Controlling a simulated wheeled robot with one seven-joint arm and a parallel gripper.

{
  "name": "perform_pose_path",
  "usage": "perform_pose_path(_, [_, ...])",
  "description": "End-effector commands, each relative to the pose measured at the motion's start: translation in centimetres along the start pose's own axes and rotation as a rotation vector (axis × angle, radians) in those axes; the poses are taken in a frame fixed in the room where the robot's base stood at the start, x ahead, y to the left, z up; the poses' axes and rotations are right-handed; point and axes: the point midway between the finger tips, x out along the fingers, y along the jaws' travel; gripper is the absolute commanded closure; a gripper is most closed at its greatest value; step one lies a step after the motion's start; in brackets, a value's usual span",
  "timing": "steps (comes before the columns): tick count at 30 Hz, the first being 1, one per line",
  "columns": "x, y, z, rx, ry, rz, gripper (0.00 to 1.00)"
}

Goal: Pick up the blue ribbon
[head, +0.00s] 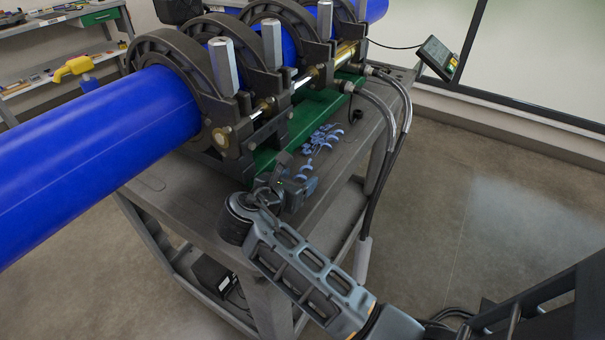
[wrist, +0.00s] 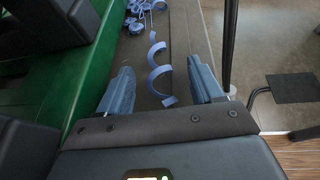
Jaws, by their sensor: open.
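Blue ribbon (head: 322,138) lies in loose curls on the grey cart top, beside the green base of the clamp machine. In the wrist view, one long curl of the blue ribbon (wrist: 158,72) hangs together as a spiral between my two fingers. More curls lie farther off at the top of that view. My gripper (head: 296,188) is over the near edge of the cart top, close to the nearest curls. In the wrist view my gripper (wrist: 160,88) is open, with one blue-grey finger on each side of the spiral. I cannot tell the height of the fingers above the cart top.
The green machine base (head: 292,138) borders the ribbon on the left. Black clamps (head: 178,60) hold the large blue pipe (head: 110,145). Black hoses (head: 395,150) hang over the cart's right edge. A control box (head: 438,57) stands at the back right. Open floor lies to the right.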

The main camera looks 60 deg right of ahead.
Motion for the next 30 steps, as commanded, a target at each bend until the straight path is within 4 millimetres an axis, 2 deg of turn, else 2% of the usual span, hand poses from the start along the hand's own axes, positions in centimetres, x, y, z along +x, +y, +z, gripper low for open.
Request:
perform_pose_path(8, [0.32,0.03,0.00,0.000,0.000,0.001,0.34])
perform_pose_path(25, [0.29,0.03,0.01,0.001,0.000,0.001,0.89])
perform_pose_path(30, [0.28,0.03,0.02,0.001,0.000,0.001,0.90])
